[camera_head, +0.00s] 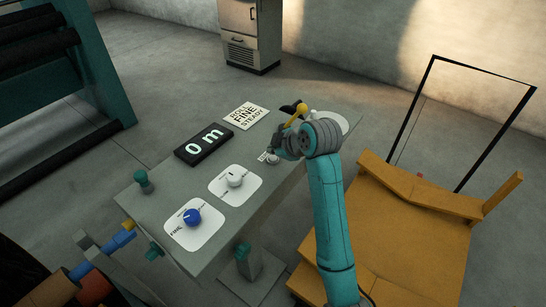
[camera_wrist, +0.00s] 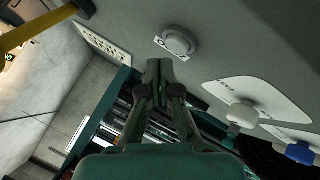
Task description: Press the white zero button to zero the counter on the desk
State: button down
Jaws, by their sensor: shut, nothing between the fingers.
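The counter (camera_head: 204,144) is a black box on the grey desk (camera_head: 150,207), and its face reads "0 m". The white zero button (camera_head: 272,158) is a small round button beside a small label, partly covered by my gripper in the head view. In the wrist view the button (camera_wrist: 179,41) shows whole, with its "0" label next to it. My gripper (camera_wrist: 160,64) is shut and empty, its fingertips close to the button. They appear just short of it in the picture; I cannot tell whether they touch. In the head view my gripper (camera_head: 281,149) hangs over the desk's right part.
A white knob (camera_head: 235,180) and a blue knob (camera_head: 192,217) sit on white plates towards the desk's near left. A text sign (camera_head: 246,115) lies behind the counter. A yellow wooden seat (camera_head: 420,235) is at right.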

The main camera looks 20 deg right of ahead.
aim_at(275, 159)
jog(key=shift+r, duration=0.1)
jog(key=shift+r, duration=2.45)
jog(key=shift+s, duration=0.1)
